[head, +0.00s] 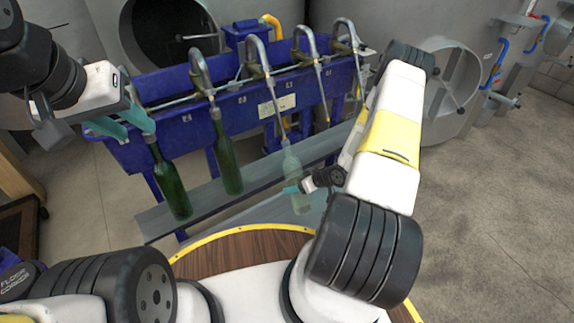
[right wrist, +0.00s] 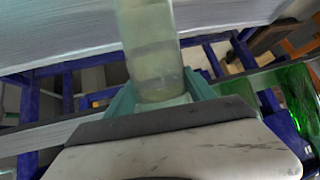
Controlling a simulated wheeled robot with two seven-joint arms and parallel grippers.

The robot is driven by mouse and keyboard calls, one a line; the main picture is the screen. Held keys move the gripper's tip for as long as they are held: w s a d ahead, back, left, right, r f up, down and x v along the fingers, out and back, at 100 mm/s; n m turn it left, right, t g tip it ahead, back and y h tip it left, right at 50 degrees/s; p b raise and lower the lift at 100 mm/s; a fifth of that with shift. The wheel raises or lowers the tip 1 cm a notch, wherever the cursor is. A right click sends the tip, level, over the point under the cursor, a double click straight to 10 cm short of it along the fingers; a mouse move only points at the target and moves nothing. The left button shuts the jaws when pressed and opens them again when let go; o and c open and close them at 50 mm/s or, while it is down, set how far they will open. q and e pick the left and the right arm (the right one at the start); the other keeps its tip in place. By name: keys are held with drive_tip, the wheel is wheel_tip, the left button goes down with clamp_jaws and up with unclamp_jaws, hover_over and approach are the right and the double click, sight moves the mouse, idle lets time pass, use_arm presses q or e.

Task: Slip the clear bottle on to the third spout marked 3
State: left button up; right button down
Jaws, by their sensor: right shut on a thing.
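The clear bottle (head: 294,178) is upright under the third spout (head: 259,62). Its mouth is at the lower tip of that spout; I cannot tell if the tip is inside the neck. My right gripper (head: 299,188) is shut on the bottle's body. In the right wrist view, the pale clear bottle (right wrist: 152,50) stands between the teal fingers. My left gripper (head: 140,132) is open, its teal fingers apart, by the neck of the leftmost green bottle (head: 172,188).
A second green bottle (head: 228,160) hangs under the spout to the left. More curved spouts (head: 306,42) without bottles are to the right. The blue trough (head: 165,88) runs behind, a grey ledge (head: 262,182) below. Concrete floor lies open at right.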

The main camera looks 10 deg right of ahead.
sight(285, 139)
drive_tip(key=shift+w+a+r, duration=0.45)
drive_tip(key=shift+w+r, duration=0.75)
drive_tip(key=shift+r, duration=1.55)
drive_tip(key=shift+w+a+r, duration=0.4)
drive_tip(key=shift+w+r, duration=0.8)
drive_tip(key=shift+r, duration=1.5)
drive_tip(key=shift+w+a+r, duration=0.45)
drive_tip(key=shift+w+r, duration=0.75)
drive_tip(key=shift+r, duration=1.55)
drive_tip(key=w+a+f+t+y, duration=0.1)
drive_tip(key=w+a+f+t, duration=0.1)
drive_tip(key=w, duration=0.3)
drive_tip(key=shift+w+f+t, duration=0.3)
drive_tip(key=shift+f+t, duration=0.3)
drive_tip(key=shift+f, duration=0.2)
drive_tip(key=shift+s+f, duration=0.15)
drive_tip(key=shift+f, duration=0.8)
drive_tip(key=shift+c, duration=1.2)
unclamp_jaws()
